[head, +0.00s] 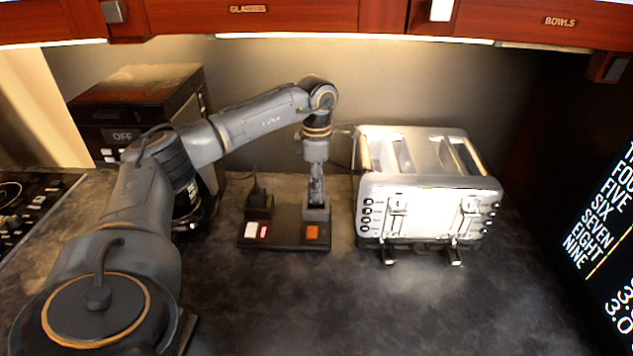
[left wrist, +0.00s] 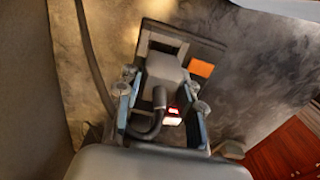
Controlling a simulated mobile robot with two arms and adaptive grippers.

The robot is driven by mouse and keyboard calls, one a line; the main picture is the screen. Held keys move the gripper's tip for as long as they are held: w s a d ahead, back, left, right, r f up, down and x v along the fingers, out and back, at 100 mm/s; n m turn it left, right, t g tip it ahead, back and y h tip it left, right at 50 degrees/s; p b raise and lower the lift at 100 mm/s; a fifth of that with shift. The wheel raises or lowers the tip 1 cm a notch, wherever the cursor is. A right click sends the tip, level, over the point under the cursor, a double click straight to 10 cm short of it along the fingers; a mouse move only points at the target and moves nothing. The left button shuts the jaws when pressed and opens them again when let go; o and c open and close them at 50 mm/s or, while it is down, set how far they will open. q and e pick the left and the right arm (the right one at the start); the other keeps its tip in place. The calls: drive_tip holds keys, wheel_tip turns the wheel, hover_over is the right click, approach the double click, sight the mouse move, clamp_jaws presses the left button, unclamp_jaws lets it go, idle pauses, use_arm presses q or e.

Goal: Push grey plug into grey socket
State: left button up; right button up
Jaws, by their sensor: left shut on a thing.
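My left gripper (head: 317,190) points down over the right half of a dark socket board (head: 285,241) on the counter. It is shut on the grey plug (left wrist: 167,69), whose sides lie between the two fingers in the left wrist view; a dark cable curls from the plug. The grey socket (head: 317,214) is the raised block on the board directly under the gripper. The plug is at or just above the socket; how deep it sits is hidden by the fingers. My right gripper is not in view.
A black plug (head: 258,195) stands on the board's left half. A white switch (head: 251,230) with a red light and an orange switch (head: 312,233) are at the board's front. A silver toaster (head: 425,205) stands close to the right. The front counter is clear.

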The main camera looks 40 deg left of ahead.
use_arm(q)
drive_tip(key=shift+f+b, duration=1.05)
drive_tip(key=shift+f, duration=0.85)
drive_tip(key=o, duration=1.2)
drive_tip(key=shift+o, duration=0.2)
drive_tip(key=shift+r, duration=0.25)
wheel_tip(320, 180, up, 11)
drive_tip(key=shift+r, duration=0.2)
